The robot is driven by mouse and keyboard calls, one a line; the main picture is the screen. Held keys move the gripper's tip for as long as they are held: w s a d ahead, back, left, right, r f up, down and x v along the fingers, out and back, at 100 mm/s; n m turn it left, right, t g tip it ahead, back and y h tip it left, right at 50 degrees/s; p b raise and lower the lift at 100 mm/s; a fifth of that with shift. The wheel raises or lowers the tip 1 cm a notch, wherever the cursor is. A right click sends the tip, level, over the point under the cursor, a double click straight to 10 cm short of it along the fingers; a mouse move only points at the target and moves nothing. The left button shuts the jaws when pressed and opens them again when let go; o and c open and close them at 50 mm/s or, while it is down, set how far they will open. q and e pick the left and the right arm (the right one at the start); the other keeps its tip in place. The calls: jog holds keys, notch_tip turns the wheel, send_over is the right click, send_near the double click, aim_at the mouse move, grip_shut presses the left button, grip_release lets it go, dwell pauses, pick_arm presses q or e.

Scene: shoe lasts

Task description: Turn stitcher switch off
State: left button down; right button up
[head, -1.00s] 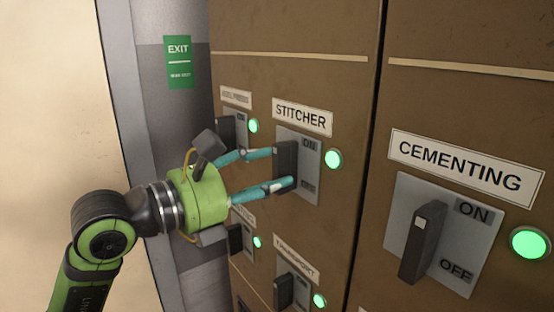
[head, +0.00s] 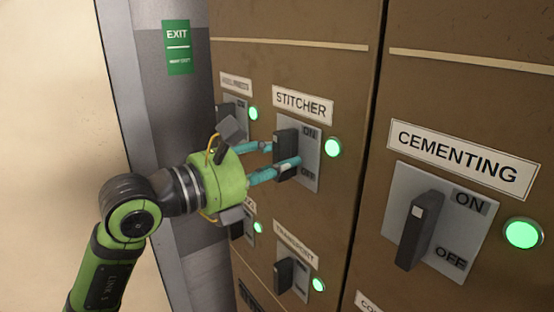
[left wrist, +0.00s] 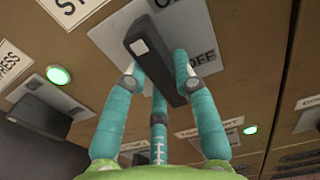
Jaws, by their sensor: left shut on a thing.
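The stitcher switch is a dark lever (head: 287,148) on a grey plate (head: 311,178) marked ON and OFF, under the STITCHER label (head: 303,104). Its lamp (head: 333,147) glows green. The lever stands near upright, its light-tipped end toward ON. My left gripper (head: 283,157) is shut on the lever, its teal fingers around it. In the left wrist view the lever (left wrist: 157,65) lies between the fingers (left wrist: 155,80), and part of the plate's lettering is hidden. My right gripper is not in view.
The cementing switch (head: 421,232) with its green lamp (head: 523,234) is at the right. The transport switch (head: 285,275) is below, and another switch sits behind my gripper at the upper left. A green exit sign (head: 178,47) hangs on the grey wall.

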pick_arm(q)
jog(key=shift+f+m+b, duration=0.15)
jog(key=shift+m+b, duration=0.15)
jog(key=shift+b, duration=0.3)
jog(key=m+b, duration=0.5)
jog(key=b, duration=0.2)
jog(key=m+b, duration=0.3)
jog(key=shift+w+a+r+m, duration=0.1)
jog(key=shift+r+m, duration=0.15)
jog(key=shift+m, duration=0.05)
jog(key=m+b, duration=0.2)
jog(key=m, duration=0.1)
jog(key=m+b, duration=0.1)
jog(key=shift+r, duration=0.25)
jog(key=shift+r+m+b, duration=0.15)
jog(key=shift+m+b, duration=0.35)
jog(key=shift+m, duration=0.6)
jog(key=shift+r+m+b, duration=0.1)
jog(key=shift+m+b, duration=0.35)
jog(key=shift+m, duration=0.65)
jog(key=c, duration=1)
grip_release()
